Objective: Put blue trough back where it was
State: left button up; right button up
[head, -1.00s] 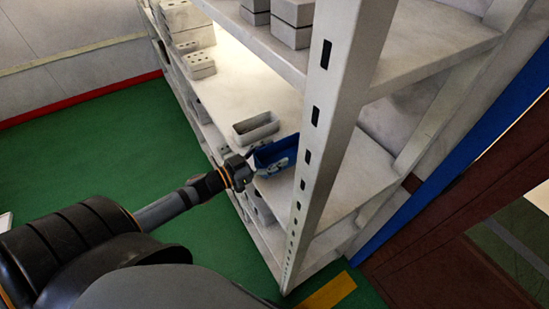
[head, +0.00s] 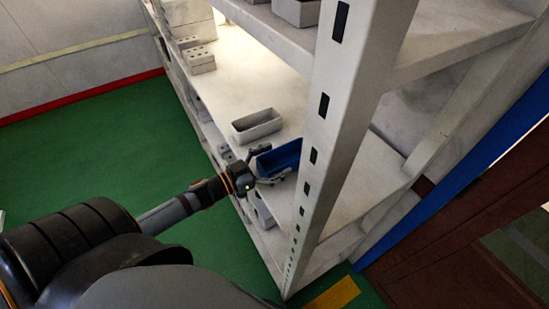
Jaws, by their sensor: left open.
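The blue trough (head: 280,156) is on the middle shelf (head: 262,95), close behind the front upright, which hides its right end. My left gripper (head: 268,166) is at the shelf's front edge, with its fingers apart at the trough's near left side. I cannot tell whether a finger still touches the trough. My right gripper is not in view.
A grey trough (head: 257,126) stands just left of the blue one on the same shelf. Grey blocks with holes (head: 199,60) sit farther left. The white upright (head: 330,130) stands close on the right. Green floor (head: 90,130) is clear at left.

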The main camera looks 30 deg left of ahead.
pick_arm(q)
jog(key=s+p, duration=0.1)
jog(key=p, duration=0.1)
jog(key=s+a+r+p, duration=0.1)
jog(key=p, duration=0.1)
jog(key=shift+s+a, duration=0.15)
jog(key=shift+s, duration=0.2)
jog(key=f+p+v, duration=0.1)
jog(key=p+v, duration=0.2)
jog(key=v, duration=0.6)
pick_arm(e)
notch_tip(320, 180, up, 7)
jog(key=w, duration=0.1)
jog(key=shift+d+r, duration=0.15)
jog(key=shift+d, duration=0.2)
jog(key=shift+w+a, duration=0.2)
